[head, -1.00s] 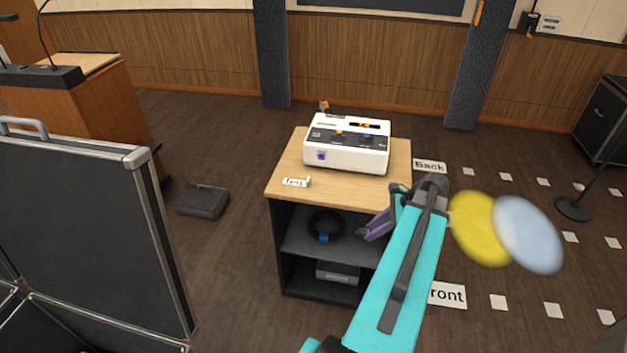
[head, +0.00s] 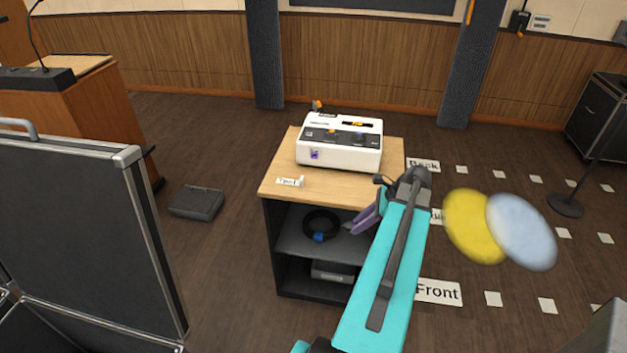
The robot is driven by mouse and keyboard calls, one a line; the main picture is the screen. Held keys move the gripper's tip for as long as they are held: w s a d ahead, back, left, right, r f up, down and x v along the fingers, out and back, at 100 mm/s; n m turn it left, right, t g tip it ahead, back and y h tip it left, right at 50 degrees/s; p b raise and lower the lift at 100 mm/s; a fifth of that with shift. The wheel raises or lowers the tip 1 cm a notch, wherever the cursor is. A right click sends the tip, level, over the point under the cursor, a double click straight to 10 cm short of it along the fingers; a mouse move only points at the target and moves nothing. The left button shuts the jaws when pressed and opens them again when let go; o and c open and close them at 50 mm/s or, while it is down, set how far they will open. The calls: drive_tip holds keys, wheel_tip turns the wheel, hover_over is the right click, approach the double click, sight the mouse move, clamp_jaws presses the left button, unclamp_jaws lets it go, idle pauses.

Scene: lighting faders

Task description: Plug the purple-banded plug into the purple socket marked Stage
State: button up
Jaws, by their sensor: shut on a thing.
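The white control box (head: 340,157) stands on a wooden-topped cart (head: 375,180). A small purple socket (head: 314,154) is low on the left of its front face; its marking is too small to read. My gripper (head: 362,222), purple-grey, hangs at the end of my teal arm. It is in front of the cart's right side, below the top's edge, to the right of and lower than the socket. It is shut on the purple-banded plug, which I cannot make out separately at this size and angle.
A small "Test" label (head: 289,182) lies on the cart top. A black cable coil (head: 321,222) with a blue end sits on the shelf. Blurred yellow (head: 470,226) and pale blue (head: 522,231) discs show at right.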

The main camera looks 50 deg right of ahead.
drive_tip(key=w+d+m+t+h+b, duration=0.1)
drive_tip(key=w+m+t+b, duration=0.2)
drive_tip(key=w+m, duration=0.4)
drive_tip(key=w+d+m+t+h+b, duration=0.1)
drive_tip(key=w+m+t+b, duration=0.2)
drive_tip(key=w+m, duration=0.5)
drive_tip(key=w+d+r+m+t+h+b, duration=0.1)
drive_tip(key=w+d+m+t+b, duration=0.1)
drive_tip(key=w+m+t, duration=0.3)
drive_tip(key=shift+w+d+r+m+b, duration=0.1)
drive_tip(key=shift+w+m+b, duration=0.35)
drive_tip(key=shift+w+m, duration=1)
drive_tip(key=shift+w+d+r+m+t+h+b, duration=0.1)
drive_tip(key=shift+w+d+m+t+h+b, duration=0.2)
drive_tip(key=shift+w+d+m+h, duration=0.15)
drive_tip(key=shift+w+d+m+t+h+b, duration=0.2)
drive_tip(key=shift+w+t+h, duration=0.15)
drive_tip(key=shift+w, duration=0.15)
drive_tip(key=shift+w+d, duration=0.1)
drive_tip(key=shift+d, duration=0.05)
drive_tip(key=shift+w+d+b, duration=0.2)
drive_tip(key=shift+w+d, duration=0.25)
drive_tip(key=shift+d, duration=0.25)
drive_tip(key=shift+w+d+b, duration=0.15)
drive_tip(key=shift+w+d, duration=0.3)
drive_tip(key=shift+d, duration=0.3)
drive_tip(key=shift+w+d+b, duration=0.2)
drive_tip(key=shift+w+d, duration=0.25)
drive_tip(key=shift+d, duration=0.25)
